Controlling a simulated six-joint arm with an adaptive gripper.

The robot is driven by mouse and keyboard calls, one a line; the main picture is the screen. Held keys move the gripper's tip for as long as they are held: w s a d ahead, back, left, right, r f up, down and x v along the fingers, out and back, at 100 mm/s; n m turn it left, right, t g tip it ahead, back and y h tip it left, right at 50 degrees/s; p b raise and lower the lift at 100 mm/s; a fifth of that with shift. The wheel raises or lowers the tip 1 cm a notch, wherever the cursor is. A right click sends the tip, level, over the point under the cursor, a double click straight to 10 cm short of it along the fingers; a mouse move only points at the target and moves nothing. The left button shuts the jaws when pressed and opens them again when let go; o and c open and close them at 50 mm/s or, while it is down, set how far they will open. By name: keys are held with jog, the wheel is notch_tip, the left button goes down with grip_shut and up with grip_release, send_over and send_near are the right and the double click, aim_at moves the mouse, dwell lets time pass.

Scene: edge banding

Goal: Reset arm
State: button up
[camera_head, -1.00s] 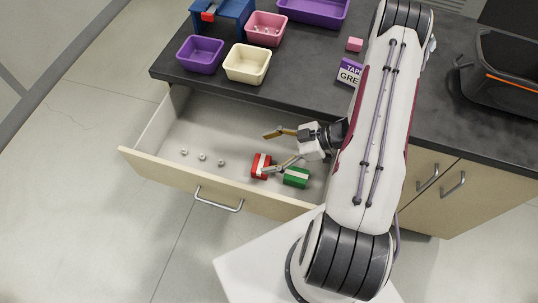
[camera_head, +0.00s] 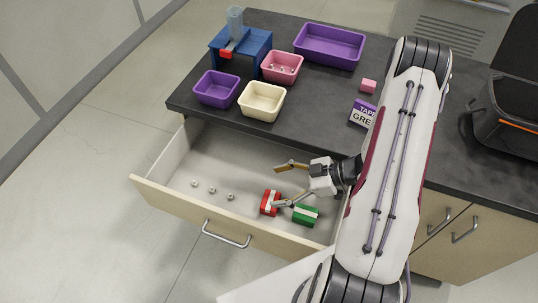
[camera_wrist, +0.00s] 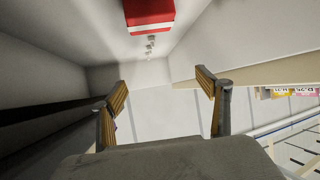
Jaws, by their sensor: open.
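My gripper (camera_head: 287,184) is open and empty, reaching into the open drawer from the right. One finger lies close to the red box with a white stripe (camera_head: 270,202); I cannot tell if they touch. The green box with a white stripe (camera_head: 305,215) lies on the drawer floor just right of the red one. In the wrist view my open fingers (camera_wrist: 160,100) have nothing between them, and the red box (camera_wrist: 148,14) shows at the top edge, beyond them.
The open drawer (camera_head: 160,188) holds several small metal nuts (camera_head: 213,190) at its left. On the dark countertop (camera_head: 320,110) stand a purple bin (camera_head: 217,89), a cream bin (camera_head: 262,101), a pink bin (camera_head: 281,68), a large purple tray (camera_head: 329,46), a blue stand (camera_head: 241,47), a pink block (camera_head: 368,86) and a labelled box (camera_head: 362,113).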

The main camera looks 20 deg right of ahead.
jog(key=w+a+r+t+h, duration=0.1)
jog(key=w+a+r+h, duration=0.3)
jog(key=w+r, duration=0.6)
jog(key=d+r+m+t+h, duration=0.2)
jog(key=d+r+m+h, duration=0.35)
jog(key=r, duration=1.05)
jog(key=s+r+m+g+h, duration=0.2)
jog(key=s+r+m+h, duration=0.2)
jog(key=s+r, duration=0.5)
jog(key=s+a+r+m+y, duration=0.1)
jog(key=s+a, duration=0.3)
jog(key=s, duration=0.4)
jog(key=s+a+r+m+g+y, duration=0.1)
jog(key=s+a, duration=0.3)
jog(key=s, duration=0.4)
jog(key=shift+s+a+m+y, duration=0.15)
jog(key=shift+s+m+y, duration=0.2)
jog(key=shift+y, duration=0.1)
